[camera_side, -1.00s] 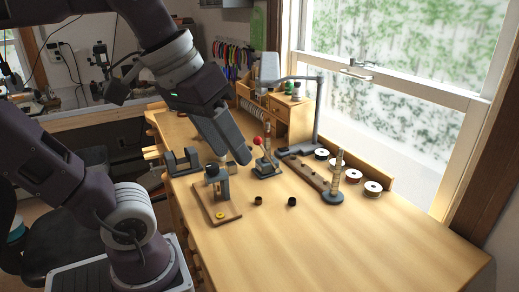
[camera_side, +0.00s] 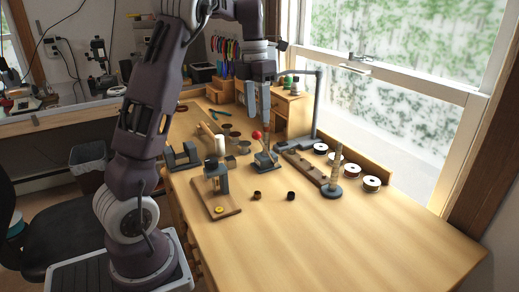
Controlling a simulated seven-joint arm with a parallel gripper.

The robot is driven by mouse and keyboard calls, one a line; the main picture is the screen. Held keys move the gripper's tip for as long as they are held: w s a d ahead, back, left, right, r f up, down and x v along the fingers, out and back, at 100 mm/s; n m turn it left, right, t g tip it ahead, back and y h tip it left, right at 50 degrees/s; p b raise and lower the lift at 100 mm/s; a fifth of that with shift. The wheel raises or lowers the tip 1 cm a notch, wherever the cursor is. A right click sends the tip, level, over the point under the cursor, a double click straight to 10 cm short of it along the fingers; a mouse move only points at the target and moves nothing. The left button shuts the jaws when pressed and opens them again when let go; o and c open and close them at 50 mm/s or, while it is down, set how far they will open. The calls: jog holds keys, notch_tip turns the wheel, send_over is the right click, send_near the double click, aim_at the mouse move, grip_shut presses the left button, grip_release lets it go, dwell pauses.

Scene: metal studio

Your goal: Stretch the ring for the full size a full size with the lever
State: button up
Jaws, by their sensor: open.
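The ring stretcher (camera_side: 264,160) stands on the bench as a small dark base with an upright post. Its lever ends in a red ball knob (camera_side: 256,134). My gripper (camera_side: 259,117) points down with its fingers apart, just above or behind the red knob; I cannot tell whether it touches. Its fingers partly cover the post's top. A ring on the stretcher is too small to make out. Two small dark ring-shaped pieces, one on the left (camera_side: 257,195) and one on the right (camera_side: 291,196), lie on the bench in front.
A wooden board with a small press (camera_side: 217,180) and a yellow disc (camera_side: 219,209) stands front left. A stepped post (camera_side: 335,165) on a round base, a long wooden block (camera_side: 303,166) and several spools (camera_side: 371,183) stand right. The front right bench is clear.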

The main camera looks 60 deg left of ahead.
aim_at(266, 149)
jog(key=f, duration=1.1)
jog(key=shift+d+f, duration=0.3)
jog(key=shift+d, duration=0.1)
jog(key=shift+c, duration=0.2)
grip_shut()
jog(key=shift+w, duration=0.1)
dwell(0.4)
